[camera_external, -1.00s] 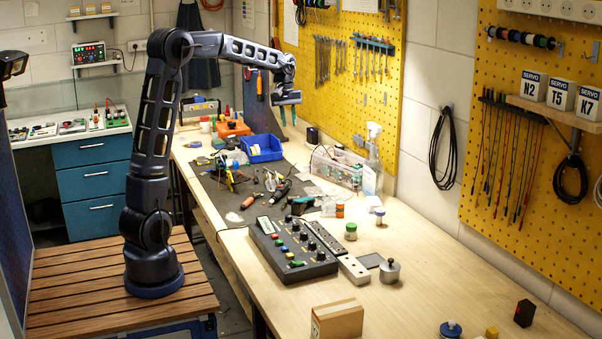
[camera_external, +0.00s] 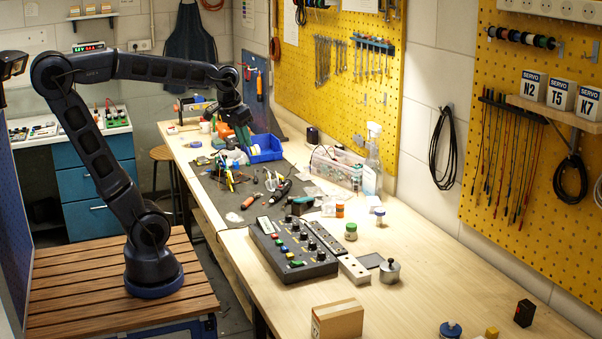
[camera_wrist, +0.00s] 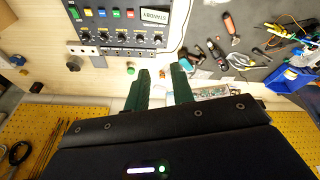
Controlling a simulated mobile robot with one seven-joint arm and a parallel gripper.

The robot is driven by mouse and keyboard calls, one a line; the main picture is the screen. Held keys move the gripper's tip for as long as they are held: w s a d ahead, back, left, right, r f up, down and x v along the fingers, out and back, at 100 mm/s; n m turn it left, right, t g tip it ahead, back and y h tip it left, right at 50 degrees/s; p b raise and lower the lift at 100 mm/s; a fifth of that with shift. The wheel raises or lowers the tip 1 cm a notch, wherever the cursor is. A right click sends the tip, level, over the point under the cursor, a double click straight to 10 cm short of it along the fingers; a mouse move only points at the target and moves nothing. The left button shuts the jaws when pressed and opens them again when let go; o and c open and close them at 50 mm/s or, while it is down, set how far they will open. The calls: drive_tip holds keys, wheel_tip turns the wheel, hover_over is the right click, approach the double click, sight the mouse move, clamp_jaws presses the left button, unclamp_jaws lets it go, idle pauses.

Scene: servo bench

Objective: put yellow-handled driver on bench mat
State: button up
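The dark grey bench mat (camera_external: 206,188) lies on the bench with several hand tools on it, and it also shows at the right in the wrist view (camera_wrist: 266,22). A small dark stand with an upright yellow piece (camera_external: 230,180) is at the mat's left part; it is too small to tell whether that is the yellow-handled driver. My gripper (camera_external: 243,141) points down over the far part of the mat, left of the blue bin. In the wrist view its green fingers (camera_wrist: 160,88) are apart with nothing between them.
The blue bin (camera_external: 265,151) stands near the mat's far edge. A clear box (camera_external: 337,168) and a spray bottle (camera_external: 372,160) stand along the wall. The control box (camera_external: 290,250) is in front of the mat.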

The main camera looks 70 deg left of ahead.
drive_tip(key=s+d+f+m, duration=0.1)
drive_tip(key=s+f, duration=0.1)
drive_tip(key=s, duration=0.3)
drive_tip(key=s+d+f+m+t, duration=0.1)
drive_tip(key=s+d+f+m, duration=0.1)
drive_tip(key=s, duration=0.3)
drive_tip(key=shift+d+f+m, duration=0.3)
drive_tip(key=shift+f, duration=0.25)
